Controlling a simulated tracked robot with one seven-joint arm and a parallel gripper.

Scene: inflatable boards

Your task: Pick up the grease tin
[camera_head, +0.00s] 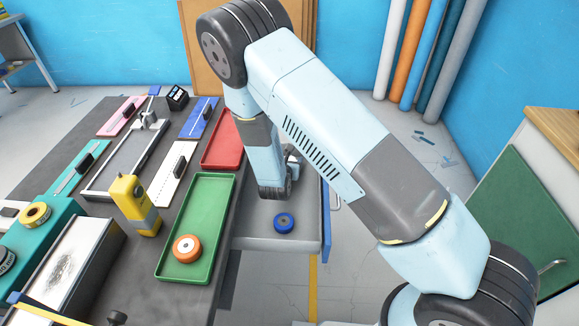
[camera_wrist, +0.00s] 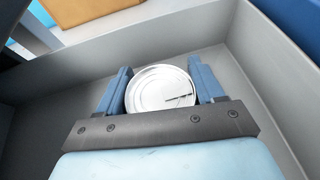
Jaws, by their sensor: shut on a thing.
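The grease tin (camera_wrist: 162,88) shows in the wrist view as a round, silver-white lid with a few thin dark marks. My gripper (camera_wrist: 160,76) has one blue finger on each side of the tin and is shut on it. The tin is inside a grey open drawer (camera_head: 262,243), close to its walls in the wrist view. In the head view my arm reaches down into the drawer and hides the tin and most of the gripper. I cannot tell whether the tin touches the drawer floor.
A blue wheel-like roll (camera_head: 284,222) lies in the drawer. On the bench to the left are a green tray (camera_head: 226,190) with an orange roll (camera_head: 187,248), a red tray (camera_head: 222,152) and a yellow device (camera_head: 133,205). A green cabinet (camera_head: 530,215) stands at right.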

